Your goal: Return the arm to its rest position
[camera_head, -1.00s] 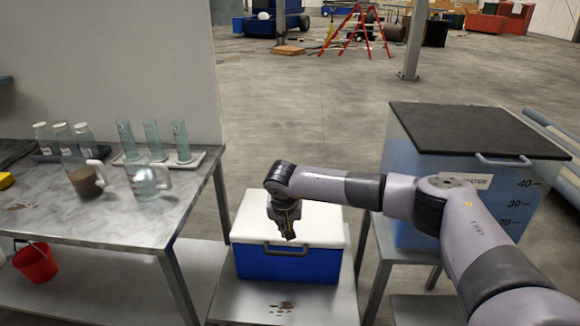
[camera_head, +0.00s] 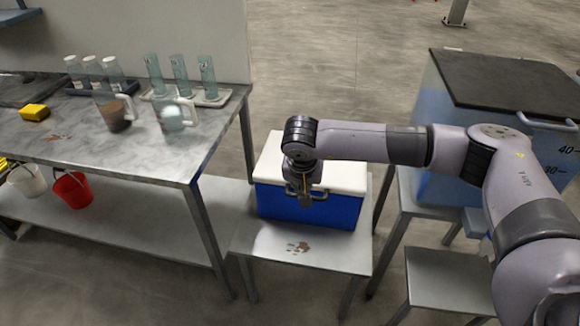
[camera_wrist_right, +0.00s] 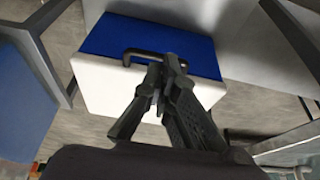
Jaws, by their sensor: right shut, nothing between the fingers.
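My right arm (camera_head: 380,143) reaches in from the right in the head view, bent at the elbow. Its gripper (camera_head: 305,198) points down in front of the blue and white cooler box (camera_head: 290,200). In the right wrist view the gripper (camera_wrist_right: 158,75) is shut and empty, its fingertips near the cooler's dark handle (camera_wrist_right: 150,55). I cannot tell whether it touches the handle. The cooler's lid is closed, and it stands on a low metal stand. My left gripper is not in view.
A metal table (camera_head: 150,150) at left holds a brown-filled pitcher (camera_head: 113,114), a clear pitcher (camera_head: 175,117), glass cylinders, bottles and a yellow sponge (camera_head: 34,112). A large blue tank (camera_head: 450,110) with a dark lid stands at right.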

